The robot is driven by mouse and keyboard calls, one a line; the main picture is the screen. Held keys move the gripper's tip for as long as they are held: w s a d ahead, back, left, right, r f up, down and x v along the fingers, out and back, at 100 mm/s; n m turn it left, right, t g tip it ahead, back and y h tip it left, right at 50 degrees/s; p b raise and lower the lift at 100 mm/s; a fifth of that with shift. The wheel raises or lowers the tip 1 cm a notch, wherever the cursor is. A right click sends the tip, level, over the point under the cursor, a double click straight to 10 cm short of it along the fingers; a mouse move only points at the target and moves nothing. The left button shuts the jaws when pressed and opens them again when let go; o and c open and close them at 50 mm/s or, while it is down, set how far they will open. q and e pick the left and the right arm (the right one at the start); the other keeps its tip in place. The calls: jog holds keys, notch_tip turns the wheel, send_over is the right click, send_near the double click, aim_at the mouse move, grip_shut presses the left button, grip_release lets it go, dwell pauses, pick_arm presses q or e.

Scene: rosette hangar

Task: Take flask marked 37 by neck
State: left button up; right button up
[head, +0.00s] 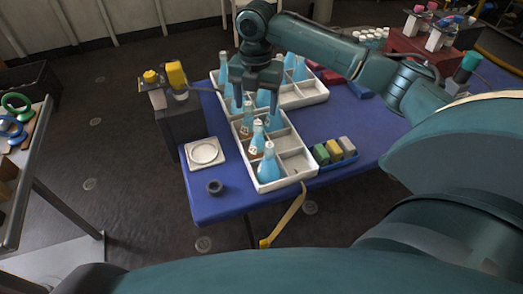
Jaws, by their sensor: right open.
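Several conical flasks with blue liquid and narrow necks stand upright in a white divided tray (270,187) on a blue-topped table. The nearest flask (268,170) is in the front left compartment. A second flask (257,143) and a third flask (247,124) stand behind it in a row. The small labels are too small to read, so I cannot tell which is marked 37. My right gripper (254,101) points down over the tray's back part, open, with flasks close around its fingers. I cannot tell if it touches any. My left gripper is not in view.
A second white tray (309,94) with flasks adjoins behind. A white square plate (204,153) and a dark ring (215,187) lie left of the tray. Coloured blocks (334,152) sit to its right. A yellow strap (285,218) hangs over the front edge.

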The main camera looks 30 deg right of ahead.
aim_at(258, 135)
jog(key=shift+s+d+r, duration=0.1)
jog(key=shift+d+r, duration=0.05)
jog(key=shift+d, duration=0.15)
jog(key=f, duration=1.2)
jog(key=shift+w+f+b, duration=0.25)
jog(key=shift+f+b, duration=0.1)
jog(key=shift+f, duration=0.05)
jog(key=shift+r, duration=0.1)
jog(key=c, duration=0.9)
